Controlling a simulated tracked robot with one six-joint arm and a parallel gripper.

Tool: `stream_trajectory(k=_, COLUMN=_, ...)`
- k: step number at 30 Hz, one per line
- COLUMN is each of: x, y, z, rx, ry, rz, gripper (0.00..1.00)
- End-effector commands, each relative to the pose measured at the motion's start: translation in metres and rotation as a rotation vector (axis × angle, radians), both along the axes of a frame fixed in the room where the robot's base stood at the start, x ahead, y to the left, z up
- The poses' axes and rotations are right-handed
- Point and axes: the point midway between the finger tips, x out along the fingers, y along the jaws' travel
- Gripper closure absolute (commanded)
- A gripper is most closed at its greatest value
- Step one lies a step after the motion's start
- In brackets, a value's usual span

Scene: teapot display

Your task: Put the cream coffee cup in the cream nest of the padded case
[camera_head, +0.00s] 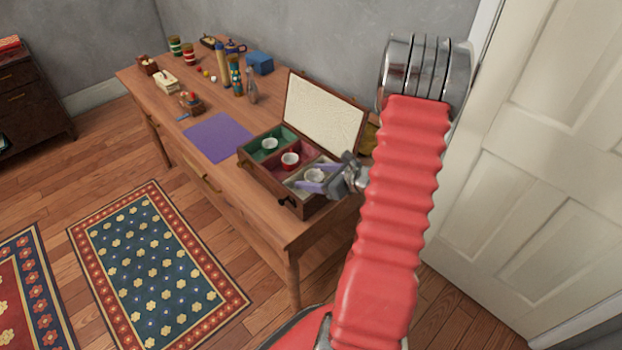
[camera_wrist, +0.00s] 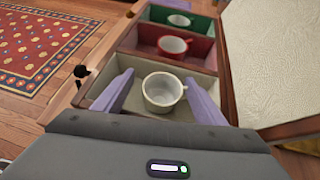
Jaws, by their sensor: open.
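The padded case (camera_head: 277,190) stands open on the table, with green, red and cream nests in a row. The cream coffee cup (camera_wrist: 162,92) sits upright in the cream nest (camera_wrist: 136,70), the one nearest my gripper. It also shows in the head view (camera_head: 315,176). My gripper (camera_wrist: 160,84) is open, with one lilac finger on each side of the cup. I see gaps between the fingers and the cup. In the head view my gripper (camera_head: 318,180) reaches into the cream nest.
A red cup (camera_wrist: 172,47) sits in the red nest and a pale cup (camera_wrist: 179,20) in the green nest. The raised lid (camera_head: 322,115) stands behind the case. A purple mat (camera_head: 218,137) lies bare. Bottles and small items crowd the table's far end.

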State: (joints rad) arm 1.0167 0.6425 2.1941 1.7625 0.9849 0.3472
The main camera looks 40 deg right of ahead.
Motion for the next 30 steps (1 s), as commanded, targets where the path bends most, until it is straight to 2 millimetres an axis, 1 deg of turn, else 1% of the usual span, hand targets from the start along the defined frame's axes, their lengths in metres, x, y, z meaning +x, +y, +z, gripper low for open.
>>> stream_trajectory(k=5, x=-0.020, y=-0.005, z=0.011, rx=-0.001, ry=0.000, rz=-0.004, gripper=0.35)
stream_trajectory(k=18, x=-0.081, y=-0.016, z=0.045, rx=-0.002, ry=0.000, rz=-0.005, gripper=0.35)
stream_trajectory(k=21, x=-0.092, y=-0.018, z=0.051, rx=-0.002, ry=-0.001, rz=-0.004, gripper=0.35)
stream_trajectory(k=25, x=-0.100, y=-0.019, z=0.055, rx=0.000, ry=0.000, rz=-0.002, gripper=0.35)
stream_trajectory(k=30, x=-0.103, y=-0.019, z=0.056, rx=0.001, ry=0.000, rz=0.000, gripper=0.35)
